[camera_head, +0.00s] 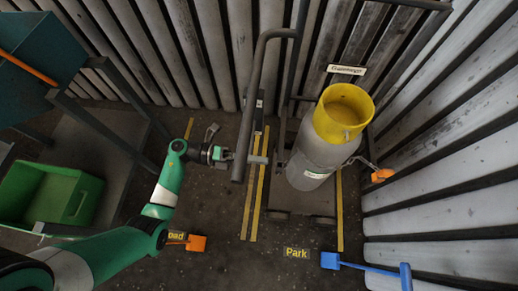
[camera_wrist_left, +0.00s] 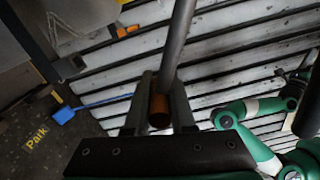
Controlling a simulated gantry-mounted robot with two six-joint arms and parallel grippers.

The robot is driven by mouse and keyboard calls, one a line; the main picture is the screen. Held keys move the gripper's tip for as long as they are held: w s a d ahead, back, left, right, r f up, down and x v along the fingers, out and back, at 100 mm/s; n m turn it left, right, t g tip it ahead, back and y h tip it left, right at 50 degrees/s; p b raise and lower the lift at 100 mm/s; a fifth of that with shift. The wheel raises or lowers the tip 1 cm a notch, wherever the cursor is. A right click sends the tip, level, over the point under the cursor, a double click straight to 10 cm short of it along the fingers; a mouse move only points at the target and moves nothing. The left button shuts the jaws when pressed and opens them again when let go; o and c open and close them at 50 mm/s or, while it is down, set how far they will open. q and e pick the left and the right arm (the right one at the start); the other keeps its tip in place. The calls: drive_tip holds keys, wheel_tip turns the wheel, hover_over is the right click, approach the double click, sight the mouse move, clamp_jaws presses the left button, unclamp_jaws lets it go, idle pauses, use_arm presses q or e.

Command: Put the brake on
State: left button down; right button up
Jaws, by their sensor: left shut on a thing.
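A grey tubular handle (camera_head: 259,75) rises from the trolley (camera_head: 300,217) in the head view. My left gripper (camera_head: 256,159) is at the lower left end of this tube. In the left wrist view my left gripper (camera_wrist_left: 162,100) is shut on a grey bar (camera_wrist_left: 178,45) with an orange-brown end (camera_wrist_left: 160,110) between the fingers. The trolley carries a grey cylinder (camera_head: 315,155) with a yellow top (camera_head: 344,108). I cannot pick out a separate brake part.
Yellow lines (camera_head: 252,205) flank the trolley on the floor. A "Park" label (camera_head: 297,253) and a blue shovel-like tool (camera_head: 330,261) lie in front. An orange tool (camera_head: 196,243) lies near my left arm. A green bin (camera_head: 85,195) stands left. Slatted walls (camera_head: 440,190) close the back and right.

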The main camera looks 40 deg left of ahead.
use_arm(q)
drive_tip(key=shift+a+f, duration=0.1)
drive_tip(key=shift+f, duration=0.05)
drive_tip(key=c, duration=1.1)
unclamp_jaws()
drive_tip(key=o, duration=0.3)
drive_tip(key=shift+w, duration=0.1)
drive_tip(key=shift+o, duration=0.2)
drive_tip(key=shift+a, duration=0.1)
drive_tip(key=shift+s+a, duration=0.25)
drive_tip(key=shift+a, duration=0.05)
drive_tip(key=p+v, duration=0.1)
drive_tip(key=v, duration=0.9)
drive_tip(key=shift+s+a+p, duration=0.25)
drive_tip(key=shift+s+p, duration=0.05)
drive_tip(key=shift+p, duration=0.1)
